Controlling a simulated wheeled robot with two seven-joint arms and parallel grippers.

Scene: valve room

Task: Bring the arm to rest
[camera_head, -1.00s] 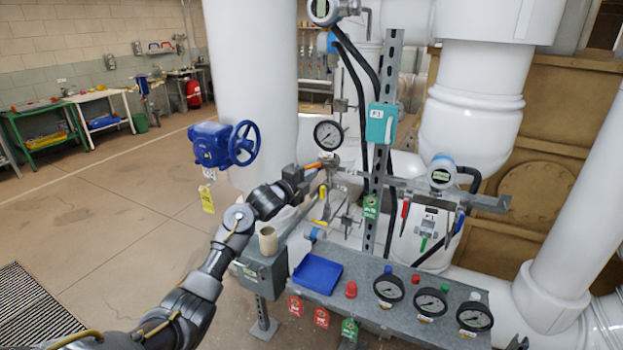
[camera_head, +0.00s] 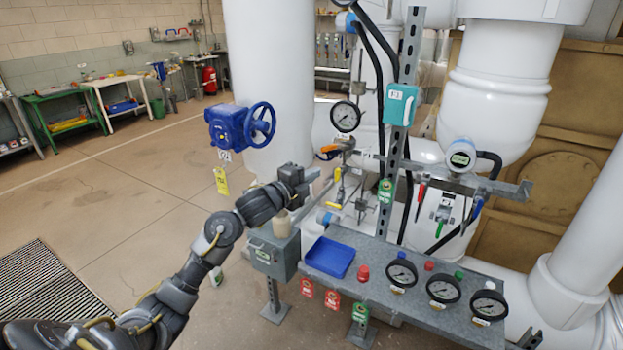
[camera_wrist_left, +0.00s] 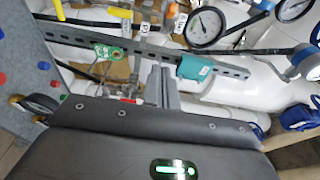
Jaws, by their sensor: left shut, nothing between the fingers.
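My left arm (camera_head: 208,245) comes in from the lower left and reaches toward the valve rack. My left gripper (camera_head: 314,173) is at its end, shut and empty, below and left of the orange-handled valve (camera_head: 329,152). The cream cup-like object (camera_head: 282,223) stands under the wrist on a grey box. In the left wrist view the shut fingers (camera_wrist_left: 164,84) point up toward the metal strut (camera_wrist_left: 140,46) and teal box (camera_wrist_left: 195,67); whether they touch anything there is unclear. My right gripper is not in view.
A blue handwheel valve (camera_head: 241,125) with a yellow tag is left of the gripper. A grey panel (camera_head: 375,283) with a blue tray (camera_head: 330,257) and several gauges lies to the right. Thick white pipes stand behind. The floor (camera_head: 125,215) at left is open.

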